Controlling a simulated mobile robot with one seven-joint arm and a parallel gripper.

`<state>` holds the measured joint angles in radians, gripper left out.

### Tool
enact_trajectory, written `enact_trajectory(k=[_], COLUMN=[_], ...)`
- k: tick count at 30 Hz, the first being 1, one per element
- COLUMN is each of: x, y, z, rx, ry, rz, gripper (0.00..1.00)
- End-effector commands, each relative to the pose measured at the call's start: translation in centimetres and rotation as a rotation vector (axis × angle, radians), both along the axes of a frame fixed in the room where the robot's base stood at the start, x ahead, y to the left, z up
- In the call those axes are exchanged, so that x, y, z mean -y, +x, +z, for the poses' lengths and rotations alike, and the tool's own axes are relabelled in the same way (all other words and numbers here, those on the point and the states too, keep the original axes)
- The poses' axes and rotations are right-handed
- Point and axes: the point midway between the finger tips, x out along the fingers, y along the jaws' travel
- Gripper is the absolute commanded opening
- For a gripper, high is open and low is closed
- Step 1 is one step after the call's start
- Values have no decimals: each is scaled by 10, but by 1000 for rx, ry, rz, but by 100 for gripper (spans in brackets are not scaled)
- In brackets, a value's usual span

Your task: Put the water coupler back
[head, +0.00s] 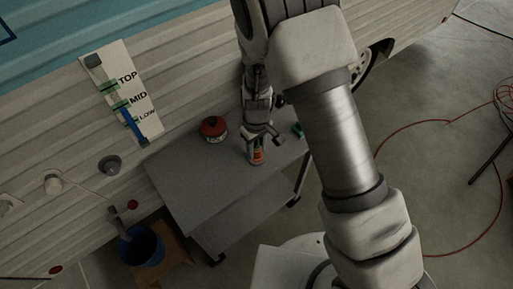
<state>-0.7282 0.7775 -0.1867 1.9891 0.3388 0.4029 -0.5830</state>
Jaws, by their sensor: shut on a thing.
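My gripper (257,138) points down over the grey cart top and is shut on a small orange object (257,156). The fingers cover its upper part, and its lower end is at or just above the cart top; I cannot tell which. It is too small to tell surely whether this is the water coupler. On the camper wall to the left are a round dark grey fitting (109,165) and a pale fitting (52,184).
The grey cart (180,172) stands against the camper wall. A red-topped tin (213,128) and a small teal item (297,130) are on it. A blue bucket (142,247) sits on a wooden stool (178,245) below a red-knobbed valve (132,205). A red hose (440,123) crosses the floor.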

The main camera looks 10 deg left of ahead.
Motion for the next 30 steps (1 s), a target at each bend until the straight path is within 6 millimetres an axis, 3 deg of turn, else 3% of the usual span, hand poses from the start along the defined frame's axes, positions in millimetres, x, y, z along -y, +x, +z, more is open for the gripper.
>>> enact_trajectory(k=[4,5,9,21,30], x=[0,0,0,0,0], y=[0,0,0,0,1], z=[-5,-4,-3,3,63], rx=[0,0,-1,0,3], ry=[0,0,-1,0,2], rz=[-1,-1,0,0,0], gripper=[0,43,69,70,70])
